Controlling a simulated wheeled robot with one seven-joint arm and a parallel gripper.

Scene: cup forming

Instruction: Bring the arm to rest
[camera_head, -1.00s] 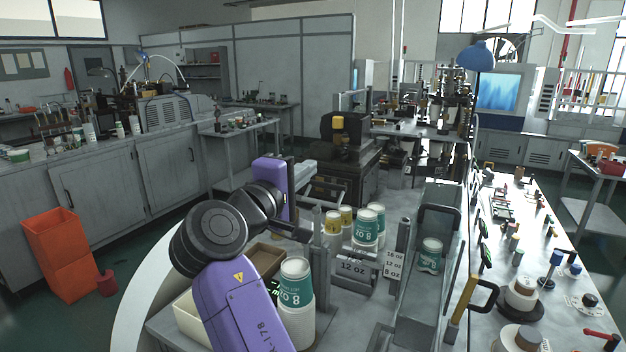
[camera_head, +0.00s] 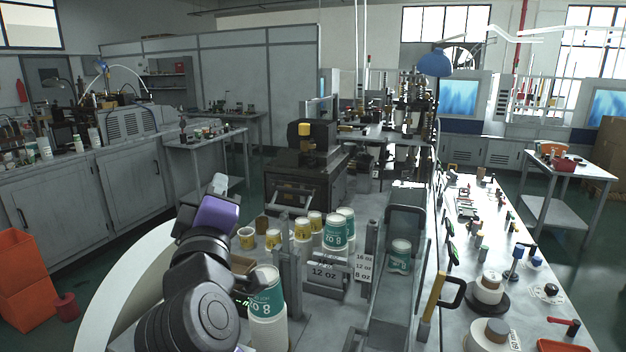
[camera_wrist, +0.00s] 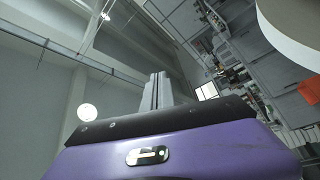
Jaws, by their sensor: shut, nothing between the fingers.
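My arm, purple and black, is folded up at the lower left of the head view. My gripper (camera_head: 219,184) is at its top, left of the cups and raised above the worktable. In the wrist view my gripper (camera_wrist: 158,77) shows its two grey fingers together, with nothing between them. The fingers touch no object. The wrist view looks out over the room, tilted, with the wall and ceiling filling much of it.
A stack of green-and-white cups (camera_head: 267,308) stands close to my arm. More green-and-white cups (camera_head: 335,233) and several yellow cups (camera_head: 302,229) stand behind. A metal chute (camera_head: 385,300) holds one cup (camera_head: 400,256). An orange bin (camera_head: 22,280) stands at the left.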

